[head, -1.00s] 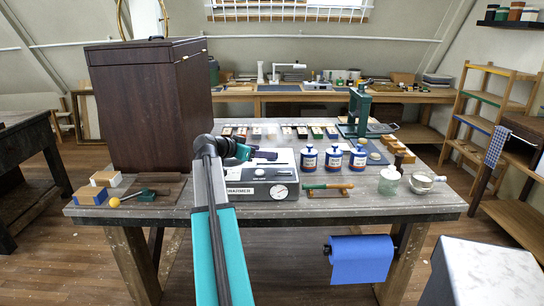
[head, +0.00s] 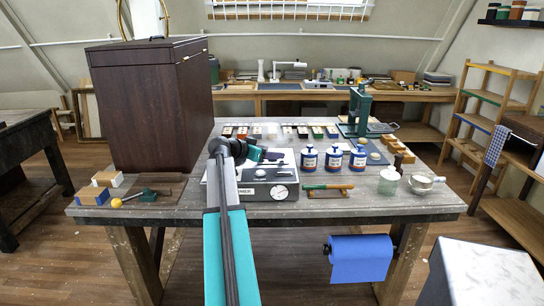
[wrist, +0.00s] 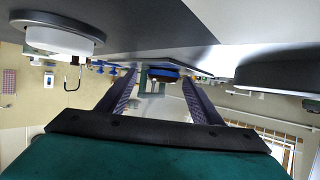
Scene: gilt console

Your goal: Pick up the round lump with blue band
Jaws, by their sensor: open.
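A round lump with a blue band (wrist: 163,74) shows in the wrist view, small and dark, framed between my fingertips and seemingly beyond them. I cannot pick it out surely in the head view. My gripper (wrist: 160,78) is open, its two dark fingers spread apart with nothing touching them. In the head view my gripper (head: 256,155) is low over the back of the grey and white dial machine (head: 232,191), and its fingers are hard to make out there.
Three blue jars (head: 333,160) stand to the right, with a green press (head: 360,110) behind them. A tall dark cabinet (head: 150,105) stands at the left. In the wrist view, a white knob on a dark disc (wrist: 62,38) and a dark round body (wrist: 280,77) flank my fingers.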

